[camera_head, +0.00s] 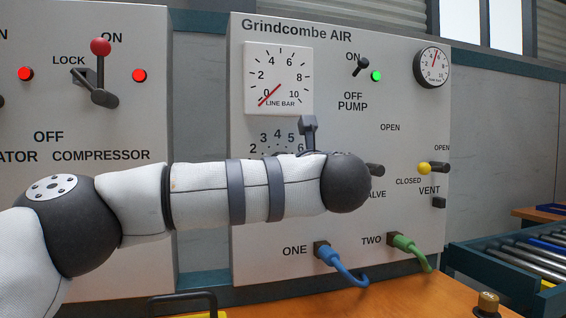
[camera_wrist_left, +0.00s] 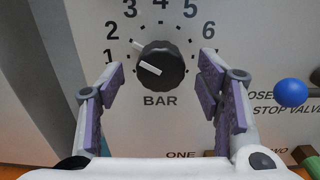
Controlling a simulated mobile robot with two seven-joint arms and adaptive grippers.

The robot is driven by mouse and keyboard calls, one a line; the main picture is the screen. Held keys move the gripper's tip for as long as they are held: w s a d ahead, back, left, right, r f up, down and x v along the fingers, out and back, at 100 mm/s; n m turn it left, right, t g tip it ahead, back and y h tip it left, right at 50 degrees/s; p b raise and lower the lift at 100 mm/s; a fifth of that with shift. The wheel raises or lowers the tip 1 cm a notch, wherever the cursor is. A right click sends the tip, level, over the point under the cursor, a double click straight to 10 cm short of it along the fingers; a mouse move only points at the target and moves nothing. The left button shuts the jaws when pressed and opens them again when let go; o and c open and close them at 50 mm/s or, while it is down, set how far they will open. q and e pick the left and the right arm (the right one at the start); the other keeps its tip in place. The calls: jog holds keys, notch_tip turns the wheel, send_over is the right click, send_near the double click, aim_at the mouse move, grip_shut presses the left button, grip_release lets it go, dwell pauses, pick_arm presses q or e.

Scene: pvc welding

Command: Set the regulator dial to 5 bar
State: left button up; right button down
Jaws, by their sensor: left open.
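The regulator dial (camera_wrist_left: 163,66) is a black round knob in the left wrist view, with numbers around it and BAR below. Its white pointer aims up-left, at about 2. My left gripper (camera_wrist_left: 158,82) is open, with one purple-padded finger on each side of the knob and a visible gap to each. In the head view my left arm hides the knob; only part of its number scale (camera_head: 277,137) shows. The LINE BAR gauge (camera_head: 278,78) has its red needle near 0. My right gripper is in neither view.
To the dial's right are a blue ball-ended stop valve lever (camera_wrist_left: 290,92) and a yellow-knobbed vent lever (camera_head: 425,168). The pump switch (camera_head: 361,66) is up beside a green lamp. Blue (camera_head: 338,264) and green (camera_head: 410,250) hoses leave the panel below my arm.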

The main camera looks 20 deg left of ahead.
pick_arm(q)
jog(key=shift+w+a, duration=0.3)
jog(key=shift+w, duration=0.2)
jog(key=c, duration=1.2)
jog(key=shift+o, duration=0.2)
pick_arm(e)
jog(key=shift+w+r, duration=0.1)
pick_arm(q)
jog(key=shift+s+a+r+m+p, duration=0.1)
jog(key=shift+m+p, duration=2.1)
jog(key=shift+m, duration=2.2)
jog(key=shift+r+m+p, duration=0.1)
jog(key=shift+m+p, duration=2.05)
jog(key=shift+m, duration=2.25)
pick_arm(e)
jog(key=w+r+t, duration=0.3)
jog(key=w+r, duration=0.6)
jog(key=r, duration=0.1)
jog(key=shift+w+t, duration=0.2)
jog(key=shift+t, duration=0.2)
